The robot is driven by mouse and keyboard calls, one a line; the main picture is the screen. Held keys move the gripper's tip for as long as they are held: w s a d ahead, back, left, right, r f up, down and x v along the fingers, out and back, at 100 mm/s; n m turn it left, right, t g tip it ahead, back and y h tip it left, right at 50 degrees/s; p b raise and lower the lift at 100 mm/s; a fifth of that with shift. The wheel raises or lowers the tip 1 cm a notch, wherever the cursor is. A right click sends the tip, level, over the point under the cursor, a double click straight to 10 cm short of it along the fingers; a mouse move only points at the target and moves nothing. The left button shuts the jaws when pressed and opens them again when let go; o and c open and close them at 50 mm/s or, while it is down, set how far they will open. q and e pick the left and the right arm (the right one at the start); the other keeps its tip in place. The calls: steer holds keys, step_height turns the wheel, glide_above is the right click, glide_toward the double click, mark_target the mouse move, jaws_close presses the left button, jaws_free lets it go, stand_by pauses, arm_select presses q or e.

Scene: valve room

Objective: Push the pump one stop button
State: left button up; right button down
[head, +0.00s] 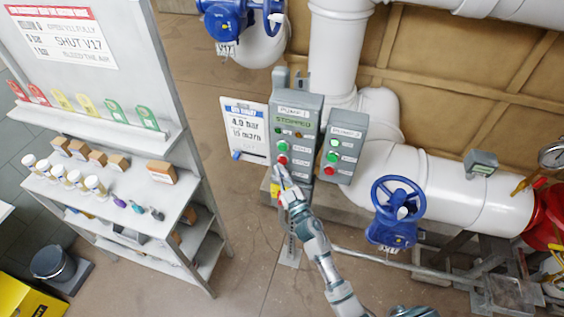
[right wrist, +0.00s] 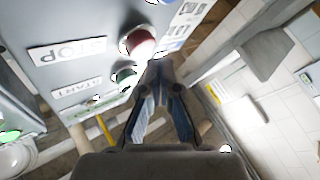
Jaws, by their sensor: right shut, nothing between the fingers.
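The pump 1 panel (head: 304,108) is a grey box on a post, its display lit and reading "STOPPED". Its green button (head: 282,146) sits above its red button (head: 282,160). My right gripper (head: 279,173) is shut and empty, just below the red button. In the right wrist view the closed fingertips (right wrist: 158,68) are beside the red stop button (right wrist: 138,42), close to the green start button (right wrist: 124,76). I cannot tell whether they touch the red button. My left gripper is not in view.
The pump 2 panel (head: 344,146) stands close on the right, with its own green and red buttons. A whiteboard (head: 245,128) is on the left. A blue valve wheel (head: 398,198) and white pipes are to the right. Shelves (head: 110,190) stand at left, with open floor between.

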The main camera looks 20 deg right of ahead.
steer(key=shift+s+a, duration=0.75)
steer(key=shift+s, duration=0.3)
steer(key=shift+s+a, duration=0.7)
steer(key=shift+s, duration=0.35)
steer(key=s+d+f+m+g+h+b, duration=0.1)
steer(key=s+f+g, duration=0.2)
steer(key=f, duration=1.1)
steer(key=s+f+m+g, duration=0.1)
steer(key=s+f+g, duration=0.25)
steer(key=f, duration=1.05)
steer(key=s+d+f+m+g+h+b, duration=0.1)
steer(key=s+f+g, duration=0.25)
steer(key=f, duration=1.05)
steer(key=s+d+f+m+g+b, duration=0.1)
steer(key=s+d+f+g, duration=0.15)
steer(key=s+f, duration=0.7)
steer(key=s+d+f+g, duration=0.1)
steer(key=s+f+g, duration=0.2)
steer(key=s+f, duration=0.7)
steer(key=s+d+f+g, duration=0.1)
steer(key=s+f+g, duration=0.1)
steer(key=s, duration=0.8)
steer(key=s+d+f+m+g+h+b, duration=0.1)
steer(key=s+f, duration=0.3)
steer(key=s, duration=0.7)
steer(key=shift+s+d+g, duration=0.15)
steer(key=shift+d+g, duration=0.65)
steer(key=shift+g, duration=0.05)
